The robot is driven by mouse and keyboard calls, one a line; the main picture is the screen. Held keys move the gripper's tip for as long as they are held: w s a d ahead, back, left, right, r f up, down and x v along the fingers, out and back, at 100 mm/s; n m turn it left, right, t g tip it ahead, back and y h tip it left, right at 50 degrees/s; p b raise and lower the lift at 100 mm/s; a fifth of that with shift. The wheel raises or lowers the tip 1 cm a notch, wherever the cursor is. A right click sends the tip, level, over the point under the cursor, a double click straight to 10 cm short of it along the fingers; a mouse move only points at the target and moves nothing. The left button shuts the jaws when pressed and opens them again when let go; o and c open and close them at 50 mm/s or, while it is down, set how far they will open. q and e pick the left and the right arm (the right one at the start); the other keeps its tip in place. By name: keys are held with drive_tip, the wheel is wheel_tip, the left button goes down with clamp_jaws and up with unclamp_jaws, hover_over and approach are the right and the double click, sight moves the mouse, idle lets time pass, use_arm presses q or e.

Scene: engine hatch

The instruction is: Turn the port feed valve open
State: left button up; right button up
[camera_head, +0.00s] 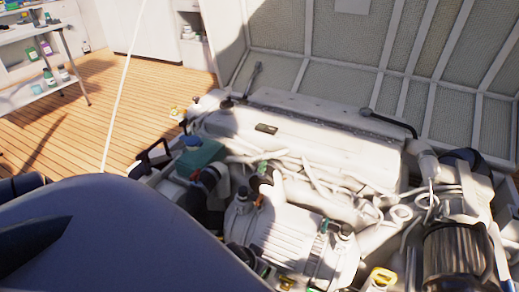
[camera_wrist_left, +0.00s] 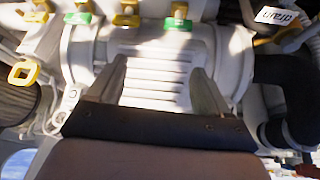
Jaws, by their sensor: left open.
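Several yellow valve handles (camera_wrist_left: 127,9) sit in a row along the top edge of the left wrist view, two with green tags below them (camera_wrist_left: 78,18) (camera_wrist_left: 178,24). I cannot tell which handle is the port feed valve; no label naming it is readable. My left gripper (camera_wrist_left: 158,66) is open and empty, its fingers spread in front of a ribbed pale housing (camera_wrist_left: 155,85), with the handle row beyond the fingertips. In the head view my arm covers the lower left and hides that gripper. My right gripper is not in view.
A yellow ring handle (camera_wrist_left: 22,73) is at the left of the wrist view; a "drain" tag (camera_wrist_left: 272,15) and black hose (camera_wrist_left: 285,85) are at the right. The engine (camera_head: 300,140) fills the hatch, with pipes and a dark ribbed cylinder (camera_head: 459,257) at right.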

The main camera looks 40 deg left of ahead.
use_arm(q)
drive_tip(key=shift+n+g+y, duration=0.3)
drive_tip(key=shift+n+g, duration=0.4)
drive_tip(key=shift+n, duration=0.2)
drive_tip(key=b+x, duration=0.2)
drive_tip(key=x, duration=0.2)
drive_tip(key=a+b+x, duration=0.1)
drive_tip(key=b+x, duration=0.2)
drive_tip(key=x, duration=0.1)
drive_tip(key=s+b+x, duration=0.1)
drive_tip(key=b+x, duration=0.1)
drive_tip(key=x, duration=0.2)
drive_tip(key=shift+w+a+f+b, duration=0.1)
drive_tip(key=shift+a+f+b, duration=0.3)
drive_tip(key=shift+f, duration=0.1)
drive_tip(key=shift+w+a+f+b, duration=0.1)
drive_tip(key=shift+w+f+b, duration=0.3)
drive_tip(key=shift+f, duration=0.25)
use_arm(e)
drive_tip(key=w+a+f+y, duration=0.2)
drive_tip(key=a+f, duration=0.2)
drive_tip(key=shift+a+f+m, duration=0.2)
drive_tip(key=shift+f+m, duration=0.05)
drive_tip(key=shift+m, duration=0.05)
